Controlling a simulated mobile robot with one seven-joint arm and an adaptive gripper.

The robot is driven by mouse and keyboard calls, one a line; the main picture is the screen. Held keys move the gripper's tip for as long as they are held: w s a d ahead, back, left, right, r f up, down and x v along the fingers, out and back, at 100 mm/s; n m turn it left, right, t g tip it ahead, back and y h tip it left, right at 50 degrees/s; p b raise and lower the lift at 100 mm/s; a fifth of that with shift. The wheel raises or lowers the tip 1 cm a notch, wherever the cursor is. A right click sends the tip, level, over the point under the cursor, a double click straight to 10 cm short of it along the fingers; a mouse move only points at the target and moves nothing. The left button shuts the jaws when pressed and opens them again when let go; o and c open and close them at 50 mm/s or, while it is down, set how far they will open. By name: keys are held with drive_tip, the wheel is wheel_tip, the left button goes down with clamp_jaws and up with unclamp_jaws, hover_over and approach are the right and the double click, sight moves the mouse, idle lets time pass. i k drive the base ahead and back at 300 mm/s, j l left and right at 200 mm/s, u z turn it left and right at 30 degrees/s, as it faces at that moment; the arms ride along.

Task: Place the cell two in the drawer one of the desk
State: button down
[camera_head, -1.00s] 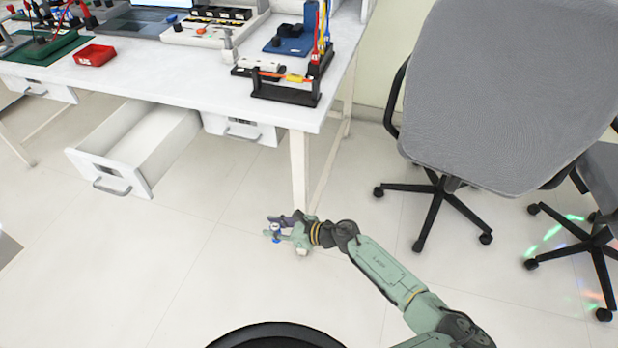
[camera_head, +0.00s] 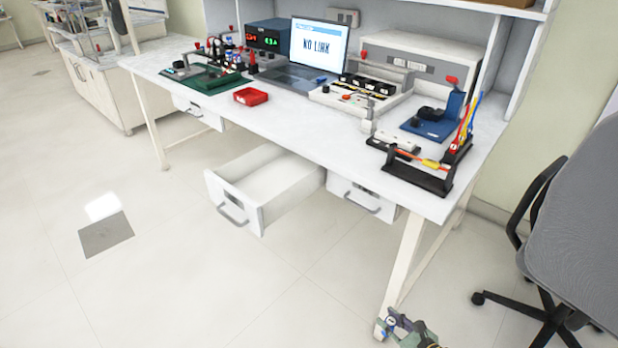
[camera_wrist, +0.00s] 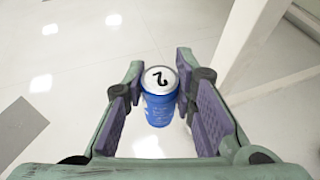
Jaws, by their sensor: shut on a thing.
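In the head view my gripper (camera_head: 387,324) is at the bottom edge, by the foot of the desk's front right leg, lower than the drawers. The white desk (camera_head: 330,140) has one drawer (camera_head: 234,198) pulled out, empty as far as I see. A shut drawer (camera_head: 362,197) is to its right and another (camera_head: 200,110) to its left. I cannot read drawer numbers.
On the desk are a laptop (camera_head: 318,45), a red tray (camera_head: 250,96), a green mat (camera_head: 205,82) and a black rack (camera_head: 420,172). A grey chair (camera_head: 580,230) stands at the right. The floor in front of the open drawer is clear.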

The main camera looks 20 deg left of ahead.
sight(285, 180)
drive_tip(key=j+z, duration=0.1)
drive_tip(key=j, duration=0.3)
drive_tip(key=k+j+z, duration=0.1)
drive_tip(key=j, duration=0.35)
drive_tip(key=j+z, duration=0.15)
drive_tip(key=j, duration=0.25)
drive_tip(key=k+j+z, duration=0.1)
drive_tip(key=j, duration=0.3)
drive_tip(key=k+j+z, duration=0.1)
drive_tip(key=j, duration=0.3)
drive_tip(key=k+j, duration=0.1)
drive_tip(key=j, duration=0.3)
drive_tip(key=k+j, duration=0.15)
drive_tip(key=j, duration=0.25)
drive_tip(key=k+j, duration=0.1)
drive_tip(key=j, duration=0.3)
drive_tip(key=k+j, duration=0.1)
drive_tip(key=j, duration=0.3)
drive_tip(key=k+j+z, duration=0.1)
drive_tip(key=j, duration=0.3)
